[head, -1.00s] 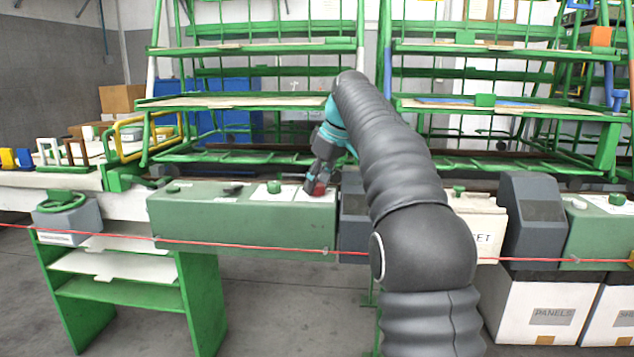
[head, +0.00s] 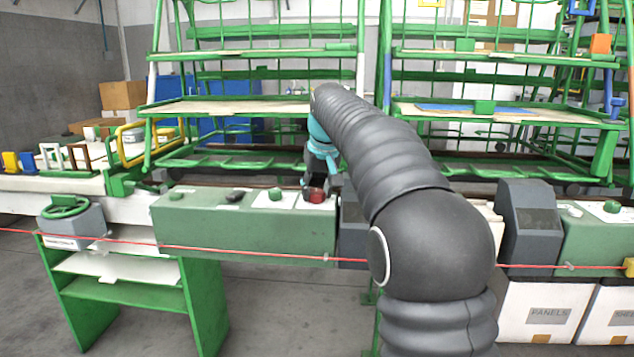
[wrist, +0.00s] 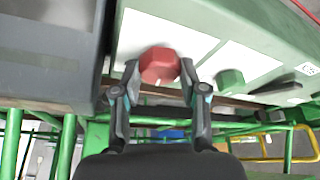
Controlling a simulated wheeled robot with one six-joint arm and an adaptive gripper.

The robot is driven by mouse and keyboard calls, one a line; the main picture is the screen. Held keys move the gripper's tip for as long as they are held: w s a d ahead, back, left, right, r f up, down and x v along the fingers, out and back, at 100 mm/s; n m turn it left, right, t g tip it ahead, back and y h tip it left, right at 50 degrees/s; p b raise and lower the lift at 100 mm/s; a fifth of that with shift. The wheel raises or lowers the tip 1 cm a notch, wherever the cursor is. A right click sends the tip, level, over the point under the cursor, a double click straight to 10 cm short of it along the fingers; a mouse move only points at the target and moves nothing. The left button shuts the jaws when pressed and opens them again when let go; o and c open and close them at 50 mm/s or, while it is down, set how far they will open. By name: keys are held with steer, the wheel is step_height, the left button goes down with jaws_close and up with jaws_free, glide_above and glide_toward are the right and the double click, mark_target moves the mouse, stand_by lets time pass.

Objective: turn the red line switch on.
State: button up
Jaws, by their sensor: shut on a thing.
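The red line switch (wrist: 159,65) is a red faceted knob on a white plate on top of the green control box (head: 240,226). In the head view the red switch (head: 316,195) is at the box's right end, partly covered by my gripper (head: 317,188). In the wrist view my gripper (wrist: 160,82) has one finger on each side of the red knob and is shut on it. The knob's marking cannot be read.
A green knob (wrist: 230,81) and a dark switch (wrist: 275,88) are beside the red one on the same box. A dark grey housing (wrist: 50,50) stands close on the other side. A red cord (head: 200,247) runs along the front. Green racks (head: 250,103) stand behind.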

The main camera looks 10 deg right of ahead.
steer(key=m+h+p, duration=0.1)
steer(key=m, duration=0.1)
steer(key=m+h+p, duration=0.1)
steer(key=m, duration=0.2)
steer(key=shift+a+r+m+p, duration=0.1)
steer(key=shift+a+m+p, duration=0.05)
steer(key=shift+m+p, duration=0.2)
steer(key=m+h, duration=0.1)
steer(key=m, duration=0.1)
steer(key=m+g, duration=0.1)
steer(key=m, duration=0.2)
steer(key=shift+w+a+h, duration=0.1)
steer(key=shift+w+h, duration=0.05)
steer(key=shift+h, duration=0.25)
steer(key=shift+m+g, duration=0.3)
steer(key=shift+m, duration=0.05)
steer(key=o, duration=1.1)
steer(key=shift+o, duration=0.2)
steer(key=v, duration=1.1)
steer(key=shift+a+r, duration=0.15)
steer(key=shift+r, duration=0.2)
